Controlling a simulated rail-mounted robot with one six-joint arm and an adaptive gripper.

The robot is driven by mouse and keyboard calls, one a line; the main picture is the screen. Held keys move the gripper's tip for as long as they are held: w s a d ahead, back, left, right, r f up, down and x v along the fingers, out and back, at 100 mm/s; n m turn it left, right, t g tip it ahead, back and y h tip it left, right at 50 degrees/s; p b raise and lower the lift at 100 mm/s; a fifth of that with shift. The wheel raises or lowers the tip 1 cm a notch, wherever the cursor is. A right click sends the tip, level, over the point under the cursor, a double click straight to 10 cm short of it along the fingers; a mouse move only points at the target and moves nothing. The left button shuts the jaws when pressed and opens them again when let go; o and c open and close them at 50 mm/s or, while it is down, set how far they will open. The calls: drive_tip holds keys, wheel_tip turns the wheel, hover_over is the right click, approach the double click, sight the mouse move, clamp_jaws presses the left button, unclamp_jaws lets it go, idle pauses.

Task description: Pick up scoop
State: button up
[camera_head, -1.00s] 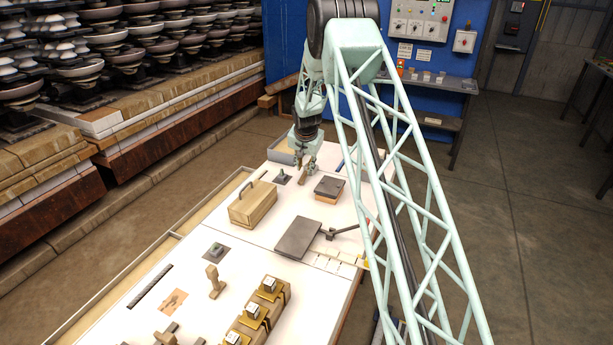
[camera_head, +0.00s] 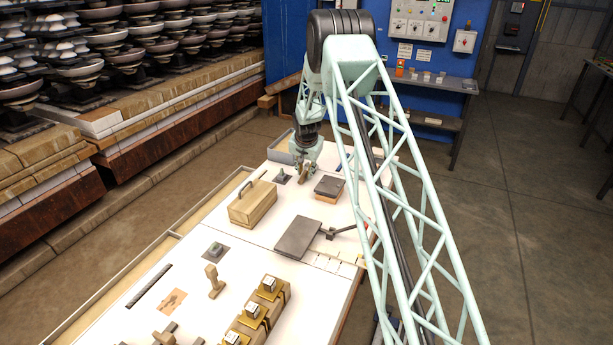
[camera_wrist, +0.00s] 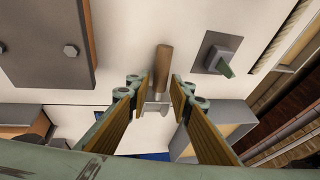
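The scoop (camera_wrist: 163,65) shows in the wrist view as a wooden handle with a pale metal end, lying on the white table top. My gripper (camera_wrist: 160,84) is open, with one wood-toned finger on each side of the scoop and a gap to it on both sides. The lower end of the scoop lies between the fingers, and the handle reaches out past the fingertips. In the head view my gripper (camera_head: 304,177) is low over the far part of the table, and the scoop there is too small to tell clearly.
A grey square plate with a green piece (camera_wrist: 218,62) lies right of the scoop. A dark bolted slab (camera_wrist: 45,40) lies left. A grey tray (camera_wrist: 232,120) is near the fingers. In the head view, a wooden box with a handle (camera_head: 252,206) and a grey plate (camera_head: 298,237) lie nearer.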

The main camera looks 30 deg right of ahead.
drive_tip(key=shift+w+d+f, duration=0.1)
drive_tip(key=shift+w+f, duration=0.1)
drive_tip(key=shift+f, duration=0.35)
drive_tip(key=shift+c, duration=0.9)
drive_tip(key=c, duration=0.5)
